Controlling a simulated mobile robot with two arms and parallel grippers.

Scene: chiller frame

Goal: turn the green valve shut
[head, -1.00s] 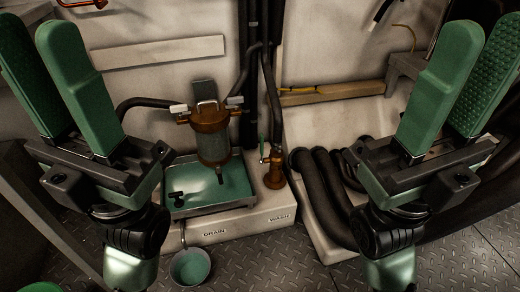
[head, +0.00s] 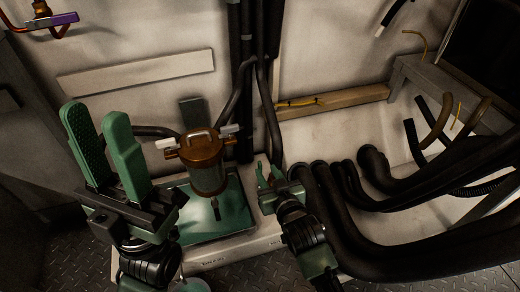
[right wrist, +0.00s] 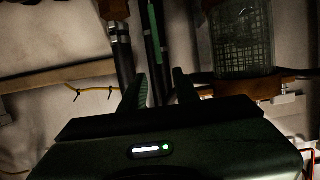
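The green valve lever (right wrist: 155,35) shows in the right wrist view as a thin upright bar beyond my right fingertips. My right gripper (head: 268,169) is in front of the valve's place beside the drain tray in the head view, hiding the valve there. In the right wrist view its two fingers (right wrist: 160,76) stand apart, with the lever roughly in line with the gap. I cannot tell whether they touch it. My left gripper (head: 97,116) is open and empty at the left, in front of the wall.
A brass filter housing (head: 206,176) with white-handled side fittings stands over the green tray (head: 236,204), left of my right gripper. Thick black hoses (head: 350,235) lie close on the right. A purple-tagged copper pipe (head: 62,19) is at top left.

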